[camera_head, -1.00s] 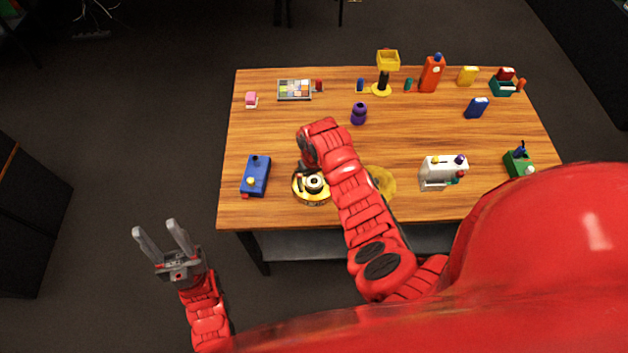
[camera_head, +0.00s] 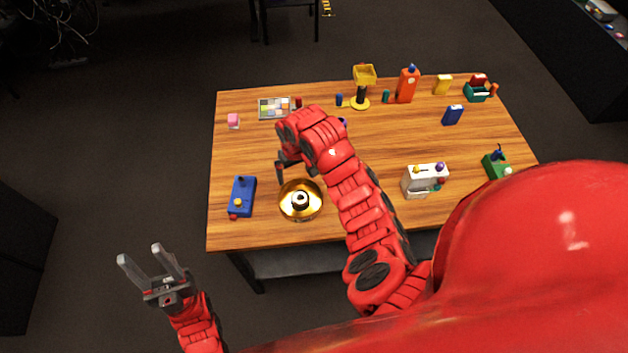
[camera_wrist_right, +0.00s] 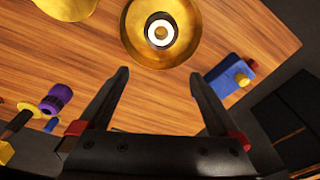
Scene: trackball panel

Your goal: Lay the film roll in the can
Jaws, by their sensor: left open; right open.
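The film roll (camera_head: 300,199), a small white ring with a dark centre, sits inside the round gold can (camera_head: 286,211). In the right wrist view the roll (camera_wrist_right: 160,33) lies near the middle of the can (camera_wrist_right: 133,42), with the can's floor showing around it. My right gripper (camera_head: 281,172) is open and empty, behind and apart from the can; its fingers (camera_wrist_right: 158,75) show spread in the wrist view. My left gripper (camera_head: 140,253) is open and empty, off the table's front left. A gold disc (camera_wrist_right: 67,6) is partly seen in the wrist view; my right arm hides it in the head view.
A blue box (camera_head: 242,196) with knobs stands left of the can. A white device (camera_head: 420,182) stands to the right. A purple item (camera_wrist_right: 57,98) is partly behind my arm. Bottles and small boxes line the back edge. Bare wood (camera_head: 250,150) lies behind the blue box.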

